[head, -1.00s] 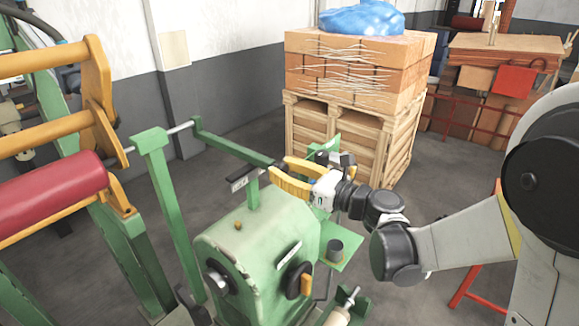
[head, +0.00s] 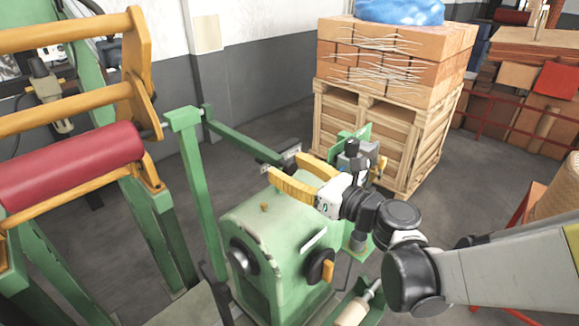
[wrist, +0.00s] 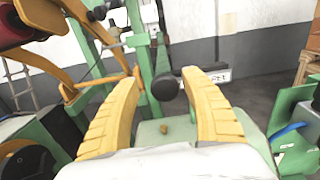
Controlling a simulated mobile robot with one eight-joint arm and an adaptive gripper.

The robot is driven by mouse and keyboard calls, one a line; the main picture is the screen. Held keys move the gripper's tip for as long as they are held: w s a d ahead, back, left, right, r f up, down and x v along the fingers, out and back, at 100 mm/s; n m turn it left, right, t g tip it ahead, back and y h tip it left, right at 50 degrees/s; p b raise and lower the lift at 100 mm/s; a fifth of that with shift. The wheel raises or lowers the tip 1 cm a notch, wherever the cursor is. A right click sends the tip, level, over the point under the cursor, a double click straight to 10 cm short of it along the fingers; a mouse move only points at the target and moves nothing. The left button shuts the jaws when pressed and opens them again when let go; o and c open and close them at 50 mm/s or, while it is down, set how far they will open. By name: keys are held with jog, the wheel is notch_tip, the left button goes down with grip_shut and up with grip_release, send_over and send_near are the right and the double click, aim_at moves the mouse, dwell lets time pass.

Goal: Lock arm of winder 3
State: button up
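The green winder (head: 262,235) stands in the lower middle of the head view. Its long green arm (head: 240,138) slopes from a tall post down toward the machine's top. A pale sign (head: 290,157), partly covered, is by the arm's lower end; in the wrist view the sign (wrist: 218,76) shows the letters "REE". My gripper (head: 277,168) is above the machine's top, its yellow fingers apart. In the wrist view my gripper (wrist: 160,82) is open, with a dark round knob (wrist: 165,88) appearing between the fingers. Contact cannot be told. No winder number is readable.
A red roll (head: 75,165) on a yellow-and-green frame is at left. A wooden pallet stack (head: 390,60) stands behind the winder. A black knob with an orange grip (head: 322,267) is on the machine's front. Grey floor lies between winder and wall.

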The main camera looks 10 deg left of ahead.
jog(key=shift+d, duration=0.15)
jog(key=shift+s+d, duration=0.15)
jog(key=shift+d, duration=0.1)
jog(key=v, duration=1.1)
jog(key=shift+s, duration=0.25)
jog(key=shift+f, duration=0.1)
